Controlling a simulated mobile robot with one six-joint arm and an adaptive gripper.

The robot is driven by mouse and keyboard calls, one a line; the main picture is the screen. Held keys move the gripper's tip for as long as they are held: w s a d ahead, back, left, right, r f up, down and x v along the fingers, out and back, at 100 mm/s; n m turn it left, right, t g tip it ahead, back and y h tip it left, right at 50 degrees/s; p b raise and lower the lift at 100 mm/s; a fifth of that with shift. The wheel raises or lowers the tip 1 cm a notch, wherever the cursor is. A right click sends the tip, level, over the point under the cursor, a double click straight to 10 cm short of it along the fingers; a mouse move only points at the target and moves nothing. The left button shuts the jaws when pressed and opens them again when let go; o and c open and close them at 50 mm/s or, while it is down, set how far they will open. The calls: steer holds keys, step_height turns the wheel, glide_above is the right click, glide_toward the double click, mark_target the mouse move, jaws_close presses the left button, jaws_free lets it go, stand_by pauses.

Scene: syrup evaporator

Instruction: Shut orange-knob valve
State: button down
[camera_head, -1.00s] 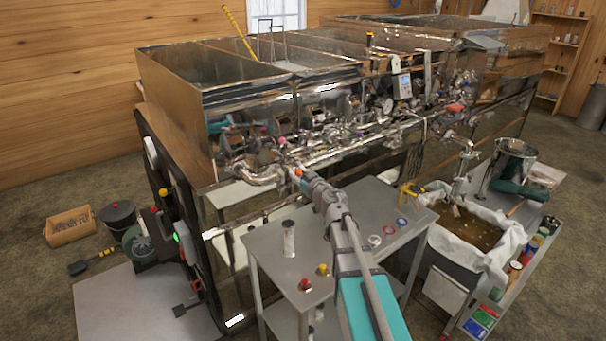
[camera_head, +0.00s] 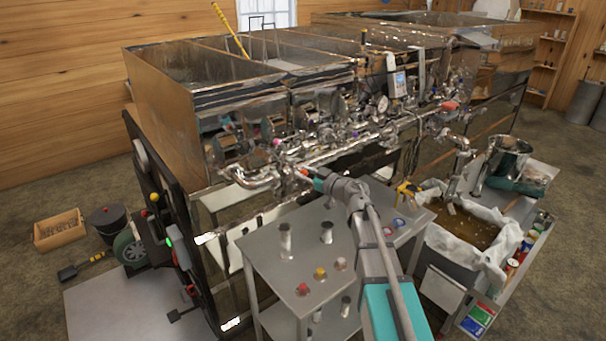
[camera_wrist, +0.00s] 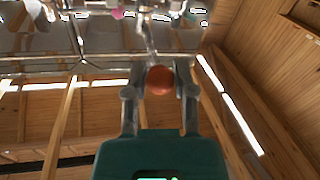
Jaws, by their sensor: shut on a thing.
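The orange knob (camera_wrist: 159,80) is a small round ball on a thin metal lever, seen between my fingers in the wrist view. My gripper (camera_wrist: 160,92) is shut on it, one finger on each side. In the head view my gripper (camera_head: 311,177) is at the front pipework of the evaporator, coming in from the lower right, and a small orange spot of the knob (camera_head: 303,172) shows at its tip. The valve body behind the knob is too small to make out clearly.
The evaporator (camera_head: 165,95) fills the back, with a dense row of pipes and valves along its front. A grey table (camera_head: 265,262) with small cups and knobs stands under my arm. A lined tub (camera_head: 436,250) of brown liquid stands to the right.

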stand_by(0.3)
steer(key=c, duration=0.5)
jaws_free()
steer(key=shift+w+d, duration=0.1)
steer(key=shift+o, duration=0.3)
steer(key=v, duration=1.2)
